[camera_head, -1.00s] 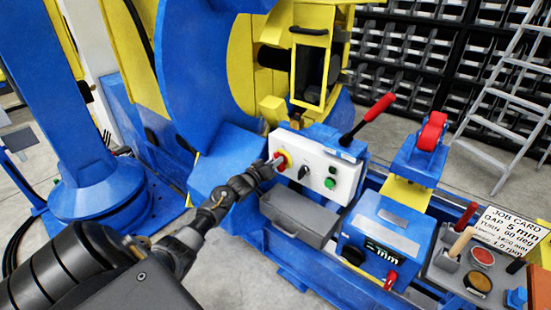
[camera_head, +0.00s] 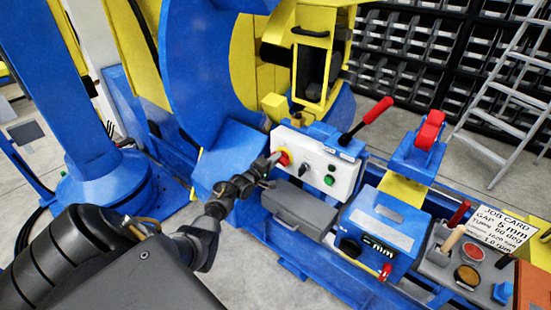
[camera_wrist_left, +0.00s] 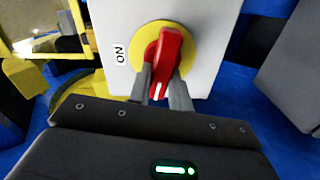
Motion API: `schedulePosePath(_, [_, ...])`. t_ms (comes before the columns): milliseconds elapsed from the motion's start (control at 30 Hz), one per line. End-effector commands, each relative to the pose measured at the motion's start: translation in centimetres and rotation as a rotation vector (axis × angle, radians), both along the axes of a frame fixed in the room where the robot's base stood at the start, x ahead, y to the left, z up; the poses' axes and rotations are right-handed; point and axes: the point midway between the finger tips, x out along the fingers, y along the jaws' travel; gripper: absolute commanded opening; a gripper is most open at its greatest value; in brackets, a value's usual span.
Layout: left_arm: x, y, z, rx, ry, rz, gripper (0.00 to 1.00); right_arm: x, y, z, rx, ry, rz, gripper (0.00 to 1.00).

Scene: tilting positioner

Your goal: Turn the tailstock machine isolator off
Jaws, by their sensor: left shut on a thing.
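The tailstock machine isolator is a red rotary handle (camera_wrist_left: 166,62) on a yellow round plate (camera_wrist_left: 184,37), set in a white control panel (camera_head: 318,168). In the left wrist view an ON label (camera_wrist_left: 120,54) sits left of the plate, and the handle stands roughly upright, slightly tilted. My left gripper (camera_wrist_left: 163,88) has one finger on each side of the handle's lower end and is shut on it. In the head view the gripper (camera_head: 276,158) reaches the panel's left end and partly hides the isolator (camera_head: 284,157). My right gripper is not in view.
A black selector (camera_head: 303,169) and green button (camera_head: 329,181) are right of the isolator. A grey box (camera_head: 298,208) sits below the panel. A red-handled lever (camera_head: 372,115) rises behind it. A blue unit with a display (camera_head: 382,235) and a job card (camera_head: 505,230) are farther right.

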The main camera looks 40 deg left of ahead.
Motion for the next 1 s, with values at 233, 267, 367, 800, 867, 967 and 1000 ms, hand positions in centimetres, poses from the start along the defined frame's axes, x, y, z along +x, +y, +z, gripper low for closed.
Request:
schedulePosePath(233, [0.03, 0.09, -0.01, -0.128, -0.004, 0.002, 0.00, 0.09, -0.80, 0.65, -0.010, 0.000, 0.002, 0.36])
schedulePosePath(267, [0.03, 0.09, -0.03, -0.138, -0.004, 0.002, 0.00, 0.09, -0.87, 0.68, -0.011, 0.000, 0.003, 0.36])
schedulePosePath(367, [0.04, 0.05, -0.07, -0.166, -0.005, 0.001, 0.00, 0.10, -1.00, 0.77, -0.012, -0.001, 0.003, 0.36])
schedulePosePath(800, [0.03, 0.08, -0.19, -0.196, -0.005, 0.002, 0.00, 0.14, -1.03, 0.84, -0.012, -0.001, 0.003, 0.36])
schedulePosePath(867, [0.03, 0.08, -0.18, -0.196, -0.005, 0.002, 0.00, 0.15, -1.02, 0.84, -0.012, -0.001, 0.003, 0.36])
schedulePosePath(967, [0.03, 0.08, -0.18, -0.196, -0.005, 0.002, 0.21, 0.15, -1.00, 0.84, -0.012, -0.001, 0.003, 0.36])
schedulePosePath(1000, [0.02, 0.08, -0.18, -0.196, -0.005, 0.002, 0.27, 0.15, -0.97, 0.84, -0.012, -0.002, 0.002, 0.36])
